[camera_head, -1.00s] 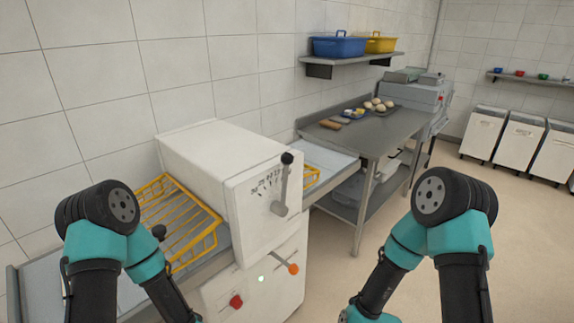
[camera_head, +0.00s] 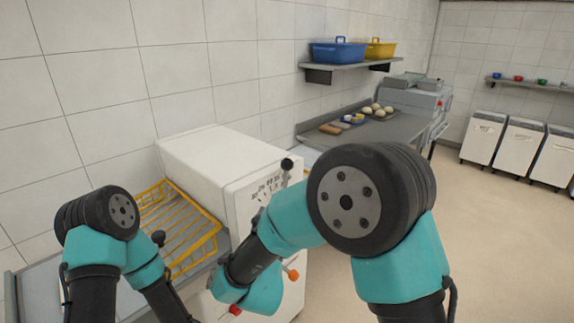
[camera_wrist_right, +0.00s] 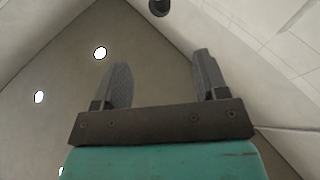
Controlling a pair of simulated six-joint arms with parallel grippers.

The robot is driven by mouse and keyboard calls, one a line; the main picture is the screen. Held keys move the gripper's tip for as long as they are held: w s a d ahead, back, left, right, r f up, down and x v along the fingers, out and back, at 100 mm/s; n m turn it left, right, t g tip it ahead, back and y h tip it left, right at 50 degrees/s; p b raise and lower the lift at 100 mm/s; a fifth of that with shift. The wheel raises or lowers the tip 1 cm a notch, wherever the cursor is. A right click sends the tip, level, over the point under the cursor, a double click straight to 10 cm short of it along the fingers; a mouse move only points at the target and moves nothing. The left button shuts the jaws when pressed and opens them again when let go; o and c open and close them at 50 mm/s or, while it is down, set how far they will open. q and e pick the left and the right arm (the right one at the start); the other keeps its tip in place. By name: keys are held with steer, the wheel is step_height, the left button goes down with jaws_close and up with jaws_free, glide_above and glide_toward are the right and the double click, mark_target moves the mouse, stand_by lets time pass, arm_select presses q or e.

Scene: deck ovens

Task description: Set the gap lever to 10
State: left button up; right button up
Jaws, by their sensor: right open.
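The gap lever (camera_head: 286,166) is on the front panel of a white machine (camera_head: 200,165). Its black knob shows at the top beside the dial's printed scale (camera_head: 266,187); the lower shaft is hidden by my right arm. I cannot read which number the lever points to. My right gripper (camera_wrist_right: 158,82) is open and empty in the right wrist view. A dark round object (camera_wrist_right: 159,7) is at that view's top edge, beyond the fingers; it may be the knob. The head view does not show the right fingers. My left gripper is out of sight; only its arm shows.
A yellow wire guard (camera_head: 180,225) is at the machine's left. An orange button (camera_head: 292,274) and a red button (camera_head: 235,310) are low on its front. A steel table (camera_head: 390,130) with dough stands behind. The floor at right is clear.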

mark_target(285, 169)
steer(key=shift+r, duration=0.1)
stand_by(0.3)
steer(key=x, duration=1.7)
steer(key=shift+w+r, duration=0.1)
steer(key=shift+r, duration=0.05)
steer(key=shift+c, duration=0.3)
jaws_close()
